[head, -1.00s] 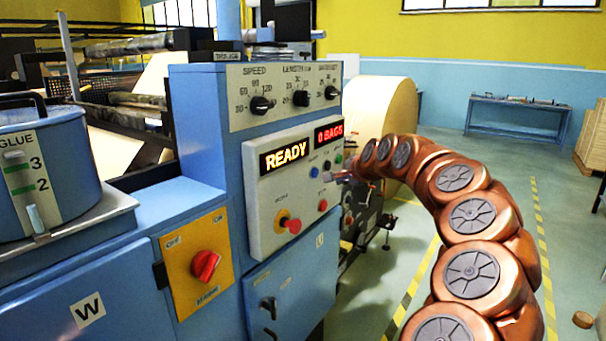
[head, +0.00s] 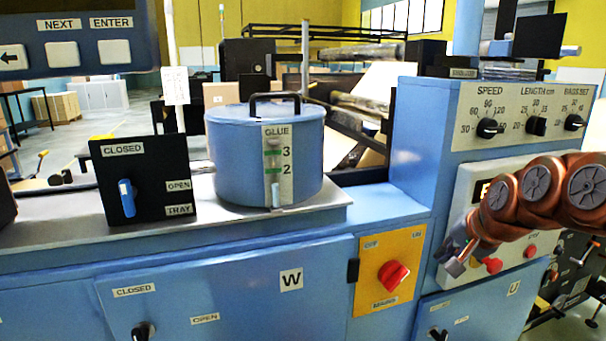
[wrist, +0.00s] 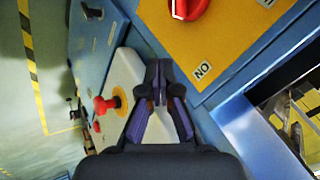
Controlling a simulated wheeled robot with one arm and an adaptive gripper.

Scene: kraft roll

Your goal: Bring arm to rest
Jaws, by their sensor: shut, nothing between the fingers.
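My copper arm comes in from the right in the head view, and my gripper (head: 456,267) is in front of the grey control panel (head: 460,215), near its lower left. In the wrist view my gripper (wrist: 158,66) has its dark fingers together with nothing between them. A red push button on a yellow disc (wrist: 106,105) shows to the left of the fingers. The red mains switch (head: 393,275) on its yellow plate lies left of the gripper; the plate (wrist: 215,45) shows beyond the fingertips in the wrist view. My arm hides much of the panel and its display.
A blue glue pot (head: 235,160) stands on the machine's ledge. A black box with a blue lever (head: 127,198) stands left of it. Speed, length and bags dials (head: 536,126) sit above the panel. Open floor (wrist: 35,95) with striped tape shows in the wrist view.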

